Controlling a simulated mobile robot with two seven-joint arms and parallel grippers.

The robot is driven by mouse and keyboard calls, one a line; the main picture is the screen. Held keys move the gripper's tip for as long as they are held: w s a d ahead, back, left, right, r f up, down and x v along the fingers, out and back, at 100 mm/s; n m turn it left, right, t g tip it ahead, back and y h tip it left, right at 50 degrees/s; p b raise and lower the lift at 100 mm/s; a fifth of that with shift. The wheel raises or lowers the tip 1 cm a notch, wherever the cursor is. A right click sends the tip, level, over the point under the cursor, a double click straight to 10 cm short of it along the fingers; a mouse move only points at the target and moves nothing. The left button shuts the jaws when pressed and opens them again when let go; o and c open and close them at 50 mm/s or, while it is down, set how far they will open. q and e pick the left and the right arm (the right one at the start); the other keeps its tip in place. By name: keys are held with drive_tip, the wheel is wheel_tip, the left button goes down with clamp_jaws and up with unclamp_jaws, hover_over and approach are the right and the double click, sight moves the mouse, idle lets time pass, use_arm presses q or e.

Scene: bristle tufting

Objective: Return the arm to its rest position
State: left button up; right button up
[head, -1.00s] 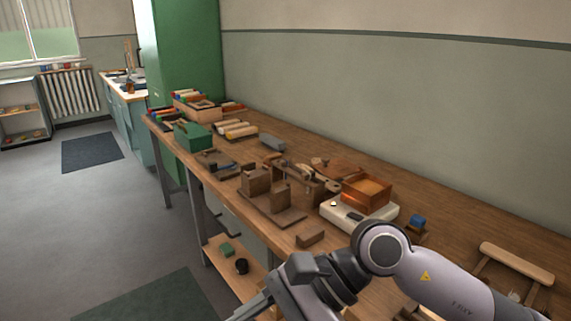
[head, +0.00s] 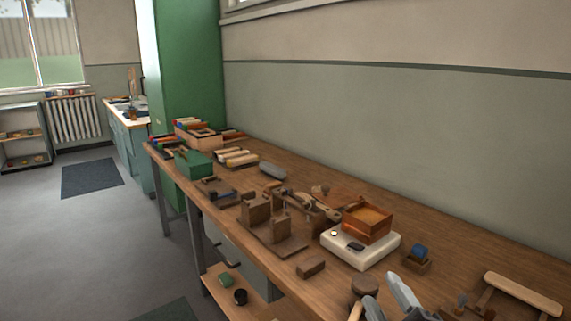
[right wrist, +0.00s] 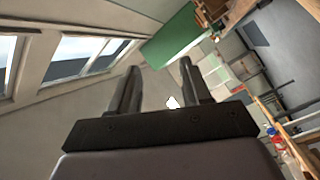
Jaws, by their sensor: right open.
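My right gripper (head: 385,300) shows at the bottom of the head view, low over the near edge of the workbench, its two grey fingers apart. In the right wrist view, the dark fingers of my right gripper (right wrist: 158,72) are spread with nothing between them, and the windows and green cabinet show beyond. My left gripper is in neither view. The right arm behind the gripper is mostly outside the head frame.
The wooden workbench (head: 450,255) carries a white scale (head: 378,256) with a wooden box (head: 367,220), a blue-topped block (head: 418,255), a wooden fixture (head: 275,243) and a handled wooden frame (head: 523,294). The tall green cabinet (head: 188,65) stands at the back. The wall borders the bench.

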drive_tip(key=s+d+f+m+g+h, duration=0.1)
drive_tip(key=s+d+f+m+g, duration=0.25)
drive_tip(key=f, duration=0.35)
drive_tip(key=s+d+f+m+g+h, duration=0.2)
drive_tip(key=s+f+m+g, duration=0.2)
drive_tip(key=f, duration=0.2)
drive_tip(key=s+d+f+m+g, duration=0.15)
drive_tip(key=s+f+g, duration=0.25)
drive_tip(key=s, duration=0.4)
drive_tip(key=s+d+f+m+g, duration=0.1)
drive_tip(key=s+f+m+g, duration=0.1)
drive_tip(key=s+f+g, duration=0.4)
drive_tip(key=w+a+f+t+y+p, duration=0.2)
drive_tip(key=w+a+f+t+p, duration=0.1)
drive_tip(key=t, duration=0.6)
drive_tip(key=shift+w+f+y, duration=0.3)
drive_tip(key=shift+w+f, duration=0.45)
drive_tip(key=shift+w, duration=0.55)
drive_tip(key=shift+t, duration=0.25)
